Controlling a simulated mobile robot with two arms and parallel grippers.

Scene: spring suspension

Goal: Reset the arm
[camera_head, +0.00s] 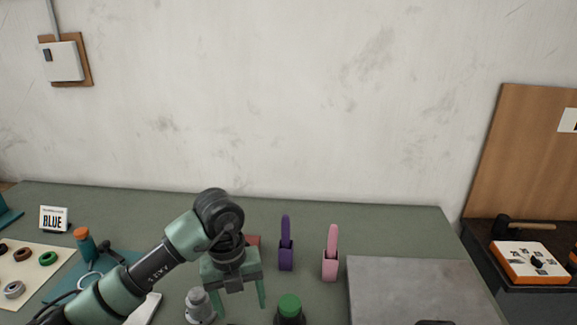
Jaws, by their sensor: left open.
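My left arm comes in from the lower left over the green table (400,220). Its gripper (236,298) points down with two green fingers spread apart, and I see nothing between them. A grey metal part (199,306) stands just left of the fingers. A black part with a green top (289,308) stands to their right. My right gripper is not clearly in view; only a small dark shape shows at the bottom edge on the grey plate.
A purple holder (286,256) and a pink holder (330,267) stand upright right of the gripper. A grey plate (410,285) lies at the right. A "BLUE" card (53,218) and rings on a pale board (30,272) are left. The table's back right is clear.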

